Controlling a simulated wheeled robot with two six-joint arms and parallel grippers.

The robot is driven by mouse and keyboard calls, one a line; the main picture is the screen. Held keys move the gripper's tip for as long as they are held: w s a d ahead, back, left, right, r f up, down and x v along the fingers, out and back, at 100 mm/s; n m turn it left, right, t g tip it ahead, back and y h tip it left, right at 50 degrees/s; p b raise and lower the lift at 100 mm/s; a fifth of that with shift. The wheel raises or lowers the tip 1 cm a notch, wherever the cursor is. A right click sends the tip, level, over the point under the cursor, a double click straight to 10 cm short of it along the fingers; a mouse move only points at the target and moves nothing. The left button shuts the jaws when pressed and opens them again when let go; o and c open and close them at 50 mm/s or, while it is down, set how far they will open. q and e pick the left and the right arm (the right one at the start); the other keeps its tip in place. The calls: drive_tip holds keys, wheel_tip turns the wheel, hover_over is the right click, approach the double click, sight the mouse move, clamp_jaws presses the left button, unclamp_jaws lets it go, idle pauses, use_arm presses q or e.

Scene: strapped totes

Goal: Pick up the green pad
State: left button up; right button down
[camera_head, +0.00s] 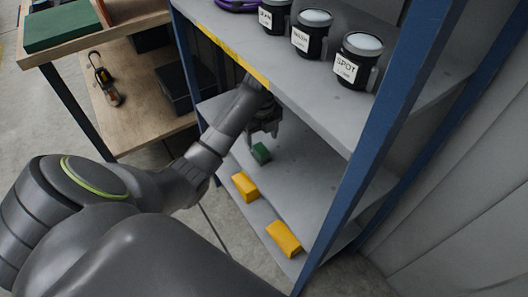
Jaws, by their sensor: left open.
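A small green pad (261,153) lies on the lower grey shelf (305,170), near its left side. My left arm reaches in under the upper shelf, and my left gripper (264,136) is open, pointing down just above the green pad. The fingers are small and partly in shade, so I cannot tell whether they touch the pad. My right gripper is not in view.
Labelled dark jars (359,62) stand on the upper shelf (300,90), close above my arm. Blue posts (372,130) frame the rack. A wooden bench (125,30) stands at left.

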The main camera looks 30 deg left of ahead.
sight(261, 149)
use_arm(q)
drive_tip(key=shift+s+f+b, duration=0.15)
drive_tip(key=shift+f+b, duration=0.2)
drive_tip(key=shift+f, duration=0.4)
wheel_tip(261, 149, down, 5)
drive_tip(key=shift+r+b, duration=0.1)
drive_tip(key=shift+b, duration=0.3)
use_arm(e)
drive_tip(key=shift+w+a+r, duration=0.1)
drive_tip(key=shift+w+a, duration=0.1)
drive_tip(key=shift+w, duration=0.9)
use_arm(q)
drive_tip(key=shift+c, duration=0.3)
drive_tip(key=c, duration=1)
drive_tip(key=shift+r, duration=0.1)
